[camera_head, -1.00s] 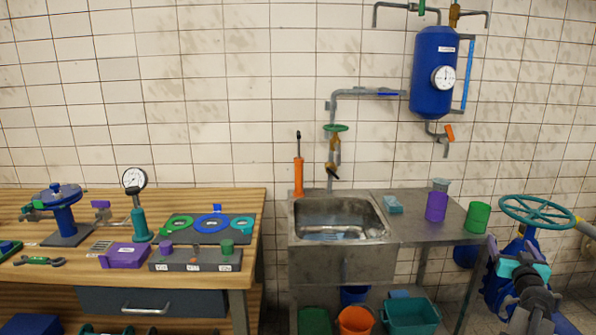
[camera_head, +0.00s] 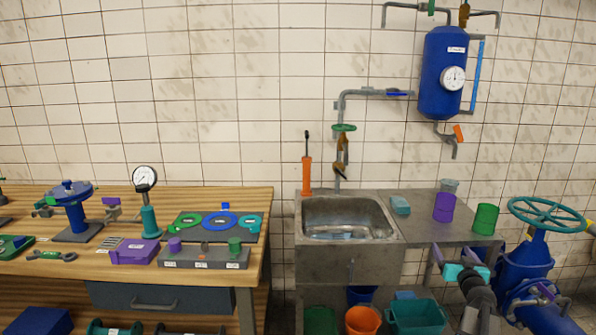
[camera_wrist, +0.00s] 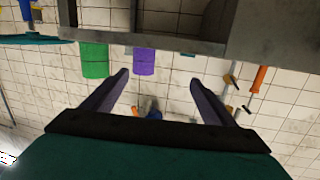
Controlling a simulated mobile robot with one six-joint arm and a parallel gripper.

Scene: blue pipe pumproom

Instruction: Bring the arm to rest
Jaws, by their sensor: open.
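My gripper (camera_head: 462,254) shows at the lower right of the head view, in front of the metal bench and left of the large blue valve. In the wrist view my gripper (camera_wrist: 158,84) has its two dark purple fingers spread well apart, with nothing held between them. The wrist view appears upside down. My gripper's fingers look clear of the cups, though the exact distance is hard to tell.
A green cup (camera_head: 485,219) and a purple cup (camera_head: 444,207) stand on the metal bench beside the sink (camera_head: 349,260). The blue valve with a teal handwheel (camera_head: 546,214) is close on the right. A wooden workbench (camera_head: 262,200) with tools is at left.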

